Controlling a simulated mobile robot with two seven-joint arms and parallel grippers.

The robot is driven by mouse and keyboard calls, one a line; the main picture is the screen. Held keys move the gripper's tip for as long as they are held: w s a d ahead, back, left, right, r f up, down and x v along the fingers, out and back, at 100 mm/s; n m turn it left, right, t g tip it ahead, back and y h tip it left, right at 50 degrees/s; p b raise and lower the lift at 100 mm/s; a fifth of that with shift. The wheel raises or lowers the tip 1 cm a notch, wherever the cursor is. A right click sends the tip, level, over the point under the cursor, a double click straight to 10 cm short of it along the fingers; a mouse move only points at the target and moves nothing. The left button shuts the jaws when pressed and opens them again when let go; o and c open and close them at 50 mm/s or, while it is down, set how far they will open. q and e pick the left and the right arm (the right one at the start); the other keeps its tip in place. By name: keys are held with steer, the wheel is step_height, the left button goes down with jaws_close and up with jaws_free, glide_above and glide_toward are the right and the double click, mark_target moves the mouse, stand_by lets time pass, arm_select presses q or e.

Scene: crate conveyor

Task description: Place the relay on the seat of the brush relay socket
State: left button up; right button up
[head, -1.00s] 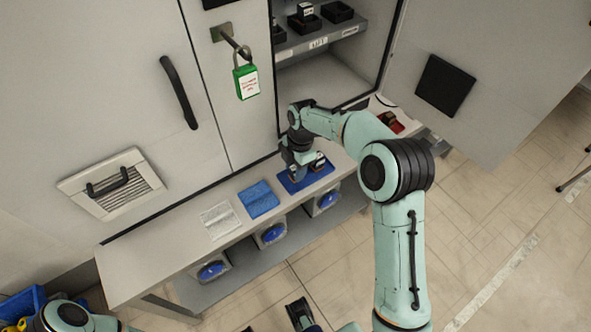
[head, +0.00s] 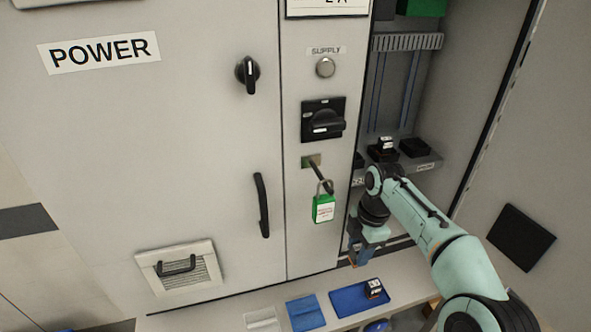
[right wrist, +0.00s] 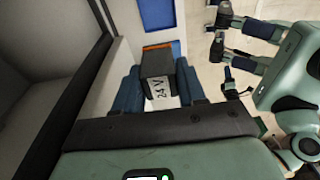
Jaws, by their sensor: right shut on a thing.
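My right gripper (head: 360,253) is in front of the open cabinet, above the bench and below the socket shelf. It is shut on a relay, a dark block with an orange edge and a white "24 V" label. The relay (right wrist: 157,66) sits between the blue fingers in the right wrist view. In the head view it is small and mostly hidden by the gripper. On the shelf, one black socket (head: 415,148) looks empty. The black socket (head: 382,155) left of it holds a white-topped part. I cannot read which label says brush. My left gripper is not seen.
A blue tray (head: 347,301) on the bench (head: 212,309) holds another dark relay (head: 374,288) with orange. A green padlock (head: 323,208) hangs left of the opening. The open cabinet door (head: 545,180) stands to the right.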

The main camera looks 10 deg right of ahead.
arm_select(q)
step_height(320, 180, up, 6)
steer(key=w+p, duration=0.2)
steer(key=p, duration=0.3)
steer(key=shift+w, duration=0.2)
arm_select(e)
steer(key=shift+s+a+f+m+t+h, duration=0.3)
steer(key=shift+a+f+m, duration=1.1)
steer(key=shift+f+m, duration=1.35)
steer(key=shift+s+a+f+m+t+h, duration=0.2)
steer(key=shift+s+a+f+m, duration=0.25)
steer(key=shift+a+f+m, duration=2.15)
steer(key=shift+s+a+f+m+t+h, duration=0.3)
steer(key=shift+f+m, duration=1.4)
steer(key=shift+m, duration=2.35)
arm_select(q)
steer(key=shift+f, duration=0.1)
arm_select(e)
steer(key=shift+d, duration=0.1)
